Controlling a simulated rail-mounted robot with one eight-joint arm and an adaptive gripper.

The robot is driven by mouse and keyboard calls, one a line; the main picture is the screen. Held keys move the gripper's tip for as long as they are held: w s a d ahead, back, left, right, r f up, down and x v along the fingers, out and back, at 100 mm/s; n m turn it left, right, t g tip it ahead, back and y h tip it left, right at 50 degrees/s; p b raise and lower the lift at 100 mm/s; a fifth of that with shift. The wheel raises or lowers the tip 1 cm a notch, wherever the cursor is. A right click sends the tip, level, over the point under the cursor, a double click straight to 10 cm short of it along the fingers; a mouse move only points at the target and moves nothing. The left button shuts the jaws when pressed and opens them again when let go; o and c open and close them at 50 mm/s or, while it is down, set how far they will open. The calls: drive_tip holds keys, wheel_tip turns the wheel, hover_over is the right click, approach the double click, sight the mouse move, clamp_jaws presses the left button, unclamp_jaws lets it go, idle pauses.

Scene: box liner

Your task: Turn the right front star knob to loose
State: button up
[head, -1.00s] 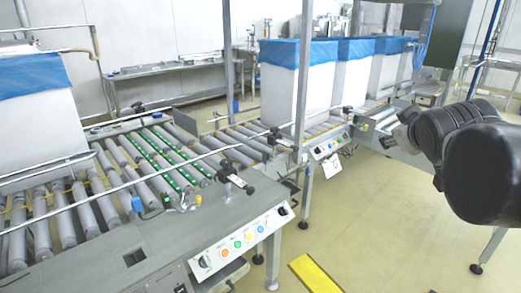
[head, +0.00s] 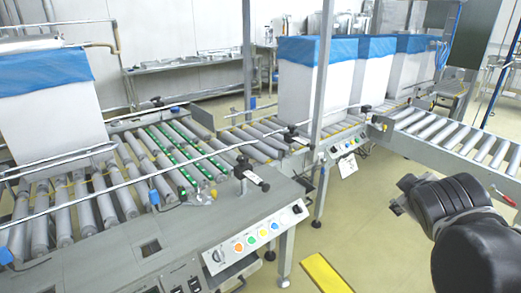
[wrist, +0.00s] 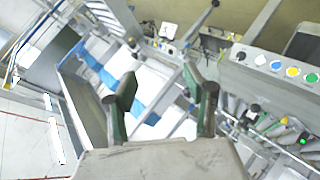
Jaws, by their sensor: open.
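The front guide rail of the near conveyor carries a black clamp with a knob (head: 243,167) at its right end, above the grey machine top. A black-tipped bracket (head: 260,181) sticks out beside it. The knob's star shape and its setting are too small to tell. My gripper (head: 398,198) is at the right in the head view, over the floor, well apart from the clamp. In the wrist view my gripper (wrist: 163,85) has its two fingers spread, with nothing between them.
The near control panel (head: 255,236) with coloured buttons faces the aisle; it also shows in the wrist view (wrist: 275,65). White boxes with blue liners (head: 300,85) stand behind. A grey post (head: 324,110) rises by the conveyor. A roller conveyor (head: 460,138) lies behind my arm. Open floor (head: 350,225) separates my gripper from the panel.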

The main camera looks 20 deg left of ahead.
drive_tip(key=w+a+n+t+y, duration=0.4)
drive_tip(key=w+a+n+t, duration=0.1)
drive_tip(key=w+a+n, duration=1.05)
drive_tip(key=n+g+y+b, duration=0.2)
drive_tip(key=n+y, duration=0.7)
drive_tip(key=n, duration=0.9)
approach(241, 155)
drive_tip(key=x, duration=1.1)
drive_tip(key=shift+w+a+f, duration=0.1)
drive_tip(key=shift+w, duration=0.15)
clamp_jaws()
